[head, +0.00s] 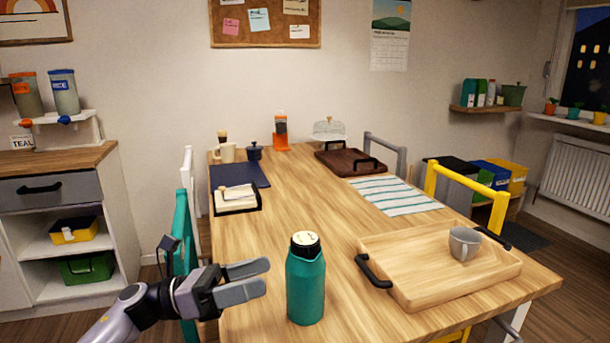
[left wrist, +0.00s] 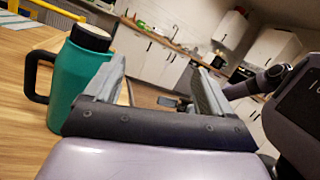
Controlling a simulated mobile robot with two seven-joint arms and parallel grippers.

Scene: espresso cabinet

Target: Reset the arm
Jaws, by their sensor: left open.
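My left gripper (head: 254,282) is at the near left edge of the wooden table (head: 300,200) in the head view. Its two fingers are apart, with nothing between them. They also show in the left wrist view (left wrist: 165,90), open toward the room. A teal bottle with a black lid (head: 305,280) stands upright on the table just right of the fingertips, apart from them. It also shows in the left wrist view (left wrist: 80,85), left of the fingers, with a dark handle. My right gripper is in neither view.
A wooden tray (head: 430,285) with a grey mug (head: 464,243) lies at the table's right. A striped cloth (head: 395,196), a dark tray (head: 345,161) and a napkin holder (head: 237,200) are farther back. The table's middle is clear. Chairs stand around it.

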